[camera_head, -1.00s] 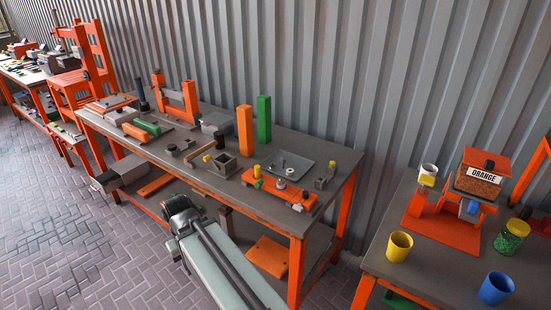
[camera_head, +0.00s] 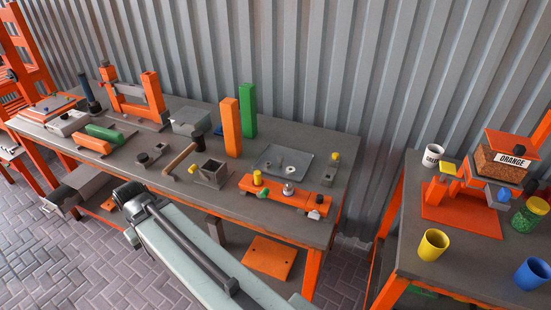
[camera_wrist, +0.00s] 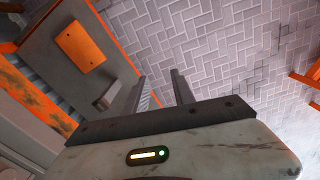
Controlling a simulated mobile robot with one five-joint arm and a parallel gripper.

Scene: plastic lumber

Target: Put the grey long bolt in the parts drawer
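I cannot pick out the grey long bolt for certain. Small grey and pale pieces lie on a grey tray (camera_head: 268,157) on the workbench, too small to name. A grey drawer-like box (camera_head: 72,188) with a pale label on its front sticks out under the bench's left end; it may be the parts drawer, and its inside is not clear. My gripper (camera_wrist: 160,90) shows in the wrist view with its two fingers apart and nothing between them. It points over the floor beside an orange-edged shelf. In the head view my arm is in front of the bench, and the fingers cannot be seen.
A second table at right holds a yellow cup (camera_head: 433,244) and a blue cup (camera_head: 531,273). Brick floor is clear at left.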

